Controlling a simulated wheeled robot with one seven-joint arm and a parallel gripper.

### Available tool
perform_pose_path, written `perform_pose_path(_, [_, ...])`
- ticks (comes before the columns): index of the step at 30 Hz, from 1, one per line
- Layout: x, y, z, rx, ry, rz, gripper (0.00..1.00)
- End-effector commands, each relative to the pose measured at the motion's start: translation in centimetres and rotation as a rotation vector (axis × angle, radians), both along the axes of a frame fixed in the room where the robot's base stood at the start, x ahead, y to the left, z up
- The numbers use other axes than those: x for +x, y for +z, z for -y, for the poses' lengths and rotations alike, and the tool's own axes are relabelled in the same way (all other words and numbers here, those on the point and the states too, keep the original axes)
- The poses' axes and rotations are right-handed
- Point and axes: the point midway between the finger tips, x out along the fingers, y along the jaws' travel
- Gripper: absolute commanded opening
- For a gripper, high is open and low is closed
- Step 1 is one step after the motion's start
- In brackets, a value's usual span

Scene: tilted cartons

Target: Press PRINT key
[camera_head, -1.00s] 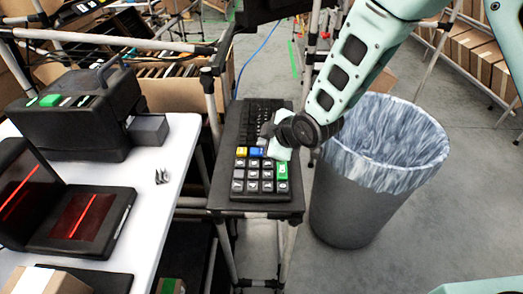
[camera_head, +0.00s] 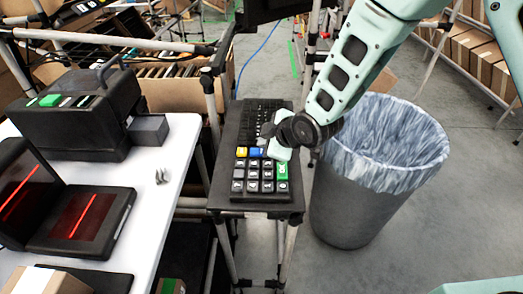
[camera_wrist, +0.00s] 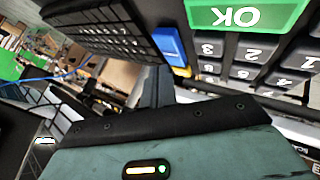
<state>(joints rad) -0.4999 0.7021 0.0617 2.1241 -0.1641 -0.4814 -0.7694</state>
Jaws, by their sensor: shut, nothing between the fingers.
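A dark keypad unit (camera_head: 235,195) lies on a small stand. It has grey number keys, a yellow key (camera_head: 241,152), a blue key (camera_head: 257,152) and a green key (camera_head: 282,171). In the wrist view the green key (camera_wrist: 243,16) reads OK, upside down, and the blue key (camera_wrist: 172,45) stands beside the number keys. I cannot read a PRINT label on any key. My gripper (camera_head: 267,138) is shut and empty over the unit, close to the blue key, and its body hides part of the key area. I cannot tell whether it touches a key.
A black keyboard section (camera_head: 262,107) lies behind the number keys. A lined grey bin (camera_head: 345,205) stands to the right. At left, a white table (camera_head: 170,200) carries a black printer-like machine (camera_head: 75,125) and a scanner with red lines (camera_head: 80,215).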

Motion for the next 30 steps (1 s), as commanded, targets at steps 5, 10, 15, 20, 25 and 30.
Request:
perform_pose_path(5, [0.00,0.00,0.00,0.000,0.000,0.000,0.00])
perform_pose_path(10, [-0.01,-0.36,0.00,0.000,0.000,0.000,0.00])
perform_pose_path(15, [-0.01,-0.92,-0.01,0.000,0.000,0.000,0.00])
perform_pose_path(20, [-0.01,-0.84,0.00,0.000,0.000,0.000,0.00])
perform_pose_path(25, [-0.01,-0.84,0.00,0.000,0.000,0.000,0.00])
perform_pose_path(30, [-0.01,-0.97,0.00,0.000,0.000,0.000,0.00])
